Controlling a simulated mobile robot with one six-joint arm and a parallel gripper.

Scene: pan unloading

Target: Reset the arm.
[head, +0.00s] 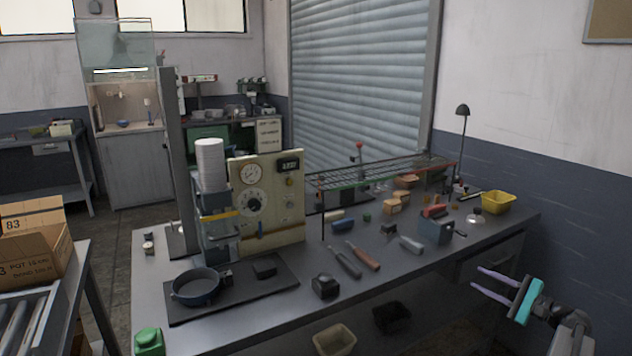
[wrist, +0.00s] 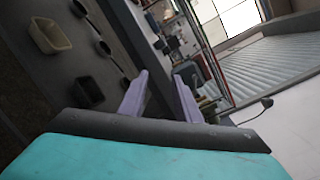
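My gripper (head: 477,279) is at the right of the head view, off the front right of the workbench and clear of it. Its two purple fingers stand apart with nothing between them. They also show in the wrist view (wrist: 161,76), beyond the teal palm. A dark round pan (head: 196,287) sits on a black mat (head: 226,309) at the left of the bench, far from my gripper. A tall stack of white discs (head: 210,165) stands in the apparatus behind the pan.
The workbench (head: 400,285) holds a gauge panel (head: 268,205), several hand tools, a wire rack (head: 385,172), a yellow bin (head: 497,202) and a lamp (head: 462,130). A beige bin (head: 335,340) and a black bin (head: 392,317) lie below the front edge. Cardboard boxes (head: 35,250) stand at left.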

